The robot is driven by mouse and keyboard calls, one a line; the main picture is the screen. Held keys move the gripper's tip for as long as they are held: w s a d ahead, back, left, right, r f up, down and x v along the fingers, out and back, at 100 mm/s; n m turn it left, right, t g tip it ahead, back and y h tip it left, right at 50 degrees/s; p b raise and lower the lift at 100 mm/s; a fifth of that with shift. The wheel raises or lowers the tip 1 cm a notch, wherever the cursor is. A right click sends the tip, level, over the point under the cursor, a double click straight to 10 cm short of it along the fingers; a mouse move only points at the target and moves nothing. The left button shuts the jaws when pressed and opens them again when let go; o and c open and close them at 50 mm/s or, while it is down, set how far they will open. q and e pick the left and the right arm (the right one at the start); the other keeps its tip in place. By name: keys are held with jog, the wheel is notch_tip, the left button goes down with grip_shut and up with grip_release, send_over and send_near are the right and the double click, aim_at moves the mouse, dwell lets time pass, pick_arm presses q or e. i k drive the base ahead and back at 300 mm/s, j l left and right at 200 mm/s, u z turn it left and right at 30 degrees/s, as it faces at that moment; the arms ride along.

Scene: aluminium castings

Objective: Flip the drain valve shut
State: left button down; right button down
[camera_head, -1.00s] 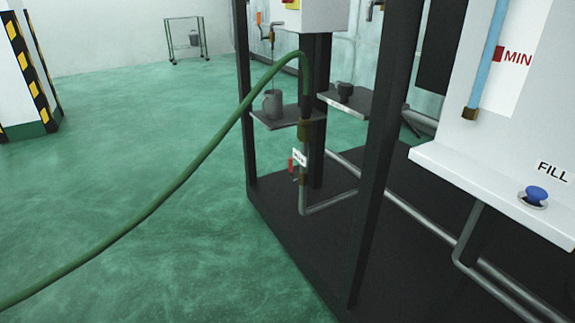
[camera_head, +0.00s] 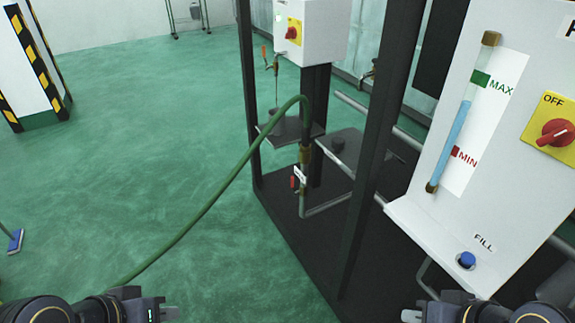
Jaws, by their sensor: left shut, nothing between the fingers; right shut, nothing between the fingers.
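A small valve with a red handle (camera_head: 292,182) sits low on the pipe inside the black frame, beside a white tag (camera_head: 299,175). The handle looks roughly upright; its exact angle is too small to tell. My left gripper (camera_head: 166,313) is shut and empty at the bottom edge, left of the frame and well short of the valve. My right gripper (camera_head: 410,316) is shut and empty at the bottom edge, in front of the frame's base. Both grippers are partly cropped.
Black posts (camera_head: 374,150) stand right of the valve. A white panel (camera_head: 425,210) with a sight gauge (camera_head: 463,115), a blue FILL button (camera_head: 466,260) and a red knob (camera_head: 556,132) projects at right. The green floor at left is mostly clear.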

aim_at(293, 186)
jog(key=i+j, duration=0.25)
jog(key=i, duration=0.25)
jog(key=i+j+u, duration=0.15)
jog(key=i, duration=0.35)
jog(key=i+j, duration=0.25)
jog(key=i, duration=0.25)
jog(key=i+j+u, duration=0.1)
jog(key=i, duration=0.4)
jog(key=j, duration=0.1)
